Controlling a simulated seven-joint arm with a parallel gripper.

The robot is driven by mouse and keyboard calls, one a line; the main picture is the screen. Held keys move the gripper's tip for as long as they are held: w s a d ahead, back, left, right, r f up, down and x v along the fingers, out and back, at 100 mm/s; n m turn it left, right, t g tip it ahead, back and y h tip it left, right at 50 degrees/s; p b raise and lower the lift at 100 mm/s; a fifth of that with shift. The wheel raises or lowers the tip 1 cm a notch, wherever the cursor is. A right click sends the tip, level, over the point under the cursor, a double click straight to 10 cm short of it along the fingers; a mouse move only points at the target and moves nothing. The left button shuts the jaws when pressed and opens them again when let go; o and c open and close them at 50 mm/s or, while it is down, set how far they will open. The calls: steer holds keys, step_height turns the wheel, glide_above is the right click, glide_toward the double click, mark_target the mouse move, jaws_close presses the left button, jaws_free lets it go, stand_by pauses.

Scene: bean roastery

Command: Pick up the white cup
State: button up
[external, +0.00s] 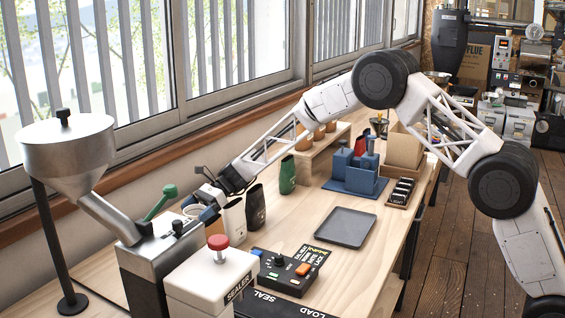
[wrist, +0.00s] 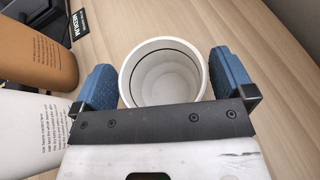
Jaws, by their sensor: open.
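The white cup (wrist: 163,72) stands upright on the wooden table in the wrist view, and I look down into its hollow, which looks empty. My gripper (wrist: 164,84) is open, with one blue fingertip on each side of the cup. Its near wall is hidden by the gripper body, and I cannot tell whether the fingers touch it. In the external view my gripper (external: 205,204) is low over the table behind the metal hopper machine, and the cup is mostly hidden there.
A white bag (external: 234,217), a black bag (external: 256,207) and a green bag (external: 288,175) stand close to the right of my gripper. The hopper machine (external: 66,140) and sealer (external: 211,275) are in front. A dark tray (external: 346,227) lies farther right. Table beyond the cup is bare.

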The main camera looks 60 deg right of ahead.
steer(key=shift+c, duration=0.5)
steer(key=c, duration=0.8)
steer(key=shift+r, duration=0.1)
steer(key=shift+r, duration=4.95)
